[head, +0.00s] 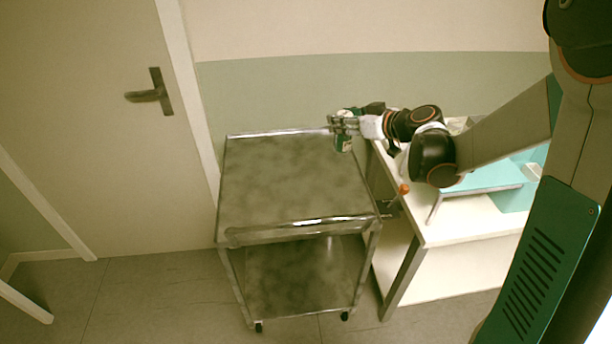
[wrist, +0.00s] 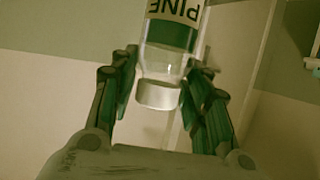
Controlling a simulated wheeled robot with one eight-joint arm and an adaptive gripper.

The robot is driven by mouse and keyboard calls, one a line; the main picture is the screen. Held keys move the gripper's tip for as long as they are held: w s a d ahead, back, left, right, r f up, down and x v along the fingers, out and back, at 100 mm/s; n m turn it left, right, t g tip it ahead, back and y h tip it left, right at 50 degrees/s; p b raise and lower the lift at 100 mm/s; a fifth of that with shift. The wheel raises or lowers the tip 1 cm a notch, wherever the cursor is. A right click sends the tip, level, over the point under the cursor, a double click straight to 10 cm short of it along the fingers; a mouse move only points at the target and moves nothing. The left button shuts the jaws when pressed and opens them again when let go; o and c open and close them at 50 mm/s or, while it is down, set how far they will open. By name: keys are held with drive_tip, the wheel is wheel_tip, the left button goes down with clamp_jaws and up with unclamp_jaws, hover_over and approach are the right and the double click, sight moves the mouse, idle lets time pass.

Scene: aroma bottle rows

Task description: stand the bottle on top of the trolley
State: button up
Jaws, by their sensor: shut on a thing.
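My gripper (head: 338,126) is shut on the bottle (head: 344,144) near the far right corner of the trolley (head: 290,180). The bottle has a green band and a white label. In the wrist view the bottle (wrist: 172,50) shows the word "PINE" upside down and a pale cap, between the two fingers of my gripper (wrist: 165,95). In the head view my gripper partly hides the bottle. I cannot tell whether its base touches the trolley top. The trolley top is a grey, mottled surface with a metal rim, and it looks bare otherwise.
A white table (head: 480,222) stands right of the trolley, with a teal tray (head: 490,178) and a small orange thing (head: 404,188) near its left edge. A door (head: 90,120) with a dark handle is at left. The trolley has a lower shelf (head: 300,278).

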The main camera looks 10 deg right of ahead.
drive_tip(key=shift+o, duration=0.2)
wheel_tip(320, 180, down, 19)
drive_tip(key=b, duration=0.7)
drive_tip(key=shift+f, duration=0.15)
drive_tip(key=shift+f, duration=0.15)
drive_tip(key=o, duration=1.2)
drive_tip(key=p+v, duration=0.3)
drive_tip(key=v, duration=0.9)
drive_tip(key=shift+r, duration=0.25)
